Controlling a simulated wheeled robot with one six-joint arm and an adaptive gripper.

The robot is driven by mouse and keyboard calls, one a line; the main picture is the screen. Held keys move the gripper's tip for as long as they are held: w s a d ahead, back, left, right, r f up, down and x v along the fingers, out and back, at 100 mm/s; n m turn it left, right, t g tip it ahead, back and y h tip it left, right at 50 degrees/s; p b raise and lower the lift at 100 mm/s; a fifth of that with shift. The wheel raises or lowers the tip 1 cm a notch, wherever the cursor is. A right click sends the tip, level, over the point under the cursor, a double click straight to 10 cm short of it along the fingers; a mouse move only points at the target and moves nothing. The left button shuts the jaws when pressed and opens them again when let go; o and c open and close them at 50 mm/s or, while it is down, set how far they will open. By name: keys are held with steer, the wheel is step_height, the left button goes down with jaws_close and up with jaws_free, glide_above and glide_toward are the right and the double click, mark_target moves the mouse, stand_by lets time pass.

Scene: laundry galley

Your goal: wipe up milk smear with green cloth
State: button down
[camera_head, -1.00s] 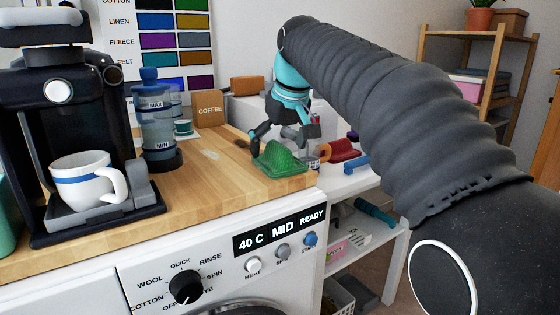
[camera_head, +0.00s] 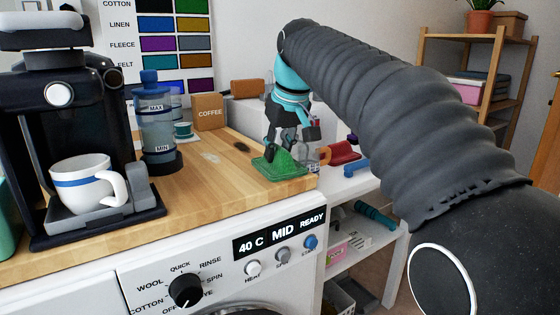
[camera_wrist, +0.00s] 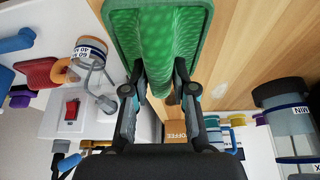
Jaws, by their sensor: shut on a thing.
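The green cloth (camera_head: 279,168) lies at the right front corner of the wooden counter, its middle pinched up into a peak. My gripper (camera_head: 286,147) points down over it with its fingers closed on that peak. In the wrist view, the cloth (camera_wrist: 158,35) runs between the two fingertips (camera_wrist: 160,72), and its flat edges spread to both sides on the wood. A pale whitish smear (camera_head: 210,156) lies on the counter to the left of the cloth, apart from it. A dark brown spot (camera_head: 241,147) lies between the smear and the cloth.
A water tank with a blue lid (camera_head: 158,125), a coffee machine with a white mug (camera_head: 88,182) and a coffee box (camera_head: 209,111) stand left and behind. A lower white shelf with a red item (camera_head: 343,152) is right of the counter edge. The counter's middle is clear.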

steer(key=shift+r+p, duration=0.55)
steer(key=shift+r, duration=1.9)
